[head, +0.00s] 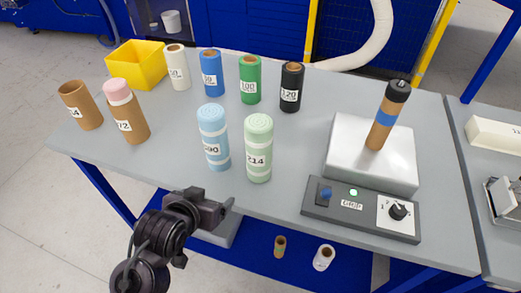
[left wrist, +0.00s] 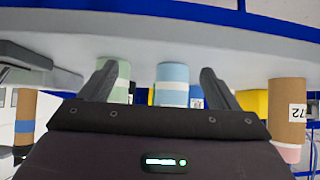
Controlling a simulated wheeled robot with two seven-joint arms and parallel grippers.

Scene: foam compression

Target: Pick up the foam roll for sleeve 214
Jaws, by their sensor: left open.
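The light green foam roll (head: 258,148) labelled 214 stands upright near the table's front edge; it also shows in the left wrist view (left wrist: 121,80), partly behind a finger. A light blue foam roll (head: 213,138) stands beside it on the left and appears between my fingers in the left wrist view (left wrist: 173,75), farther off. Another brown sleeve (head: 133,122) holds pink foam. My left gripper (head: 222,205) is open and empty, in front of the table edge. My right gripper is not in view.
White, blue, green and black rolls (head: 291,87) stand along the back, beside a yellow bin (head: 136,65). A white block (head: 400,160) with a brown and black roll on it and a control box (head: 360,210) stand at right. Small tubes (head: 280,246) sit below.

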